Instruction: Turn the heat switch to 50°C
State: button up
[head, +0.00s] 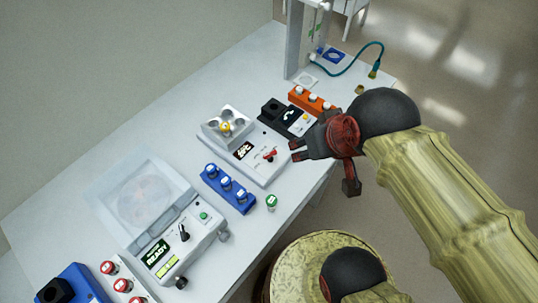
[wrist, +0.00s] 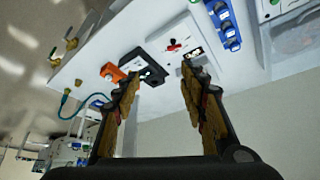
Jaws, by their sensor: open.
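A white heat-block unit (head: 262,168) stands on the bench with a metal block on top, a small dark display (head: 243,151) and a red switch (head: 269,155) on its front. The display text is too small to read. In the wrist view the red switch (wrist: 174,46) lies beyond the fingertips, with the unit's display (wrist: 195,51) to its right. My gripper (head: 296,151) is open and empty, just right of the red switch in the head view. It also shows in the wrist view (wrist: 160,75), with its fingers apart and not touching the switch.
A black device (head: 285,116) and an orange vial rack (head: 312,101) stand beyond the unit. A blue vial rack (head: 228,189) and a green-capped vial (head: 271,202) are nearer. A centrifuge-like machine (head: 165,215) with a clear lid stands at left. The bench edge runs below my gripper.

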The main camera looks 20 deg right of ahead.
jog(key=shift+c, duration=0.3)
jog(key=shift+a+r, duration=0.1)
jog(key=shift+r, duration=0.05)
jog(key=shift+c, duration=0.6)
jog(key=a+p, duration=0.1)
jog(key=g+p, duration=0.1)
jog(key=a+n+p, duration=0.1)
jog(key=p, duration=0.1)
jog(key=shift+w+a+f+g, duration=0.3)
jog(key=shift+f+g, duration=0.1)
jog(key=shift+c, duration=1.2)
jog(key=n+g+h+p, duration=0.35)
jog(key=n+p, duration=0.75)
jog(key=n, duration=0.8)
send_near(269, 153)
jog(key=shift+t+h, duration=0.25)
jog(key=shift+h, duration=0.2)
jog(key=shift+s+a+b+x, duration=0.1)
jog(key=shift+b+x, duration=0.1)
jog(key=shift+x, duration=1.15)
jog(key=shift+s+a+b+x, duration=0.1)
jog(key=shift+a+b+x, duration=0.05)
jog(key=shift+x, duration=1.25)
jog(key=shift+s+a+b+x, duration=0.1)
jog(key=shift+b+x, duration=0.1)
jog(key=shift+x, duration=1.15)
jog(key=shift+f, duration=0.2)
jog(key=shift+c, duration=0.6)
grip_shut()
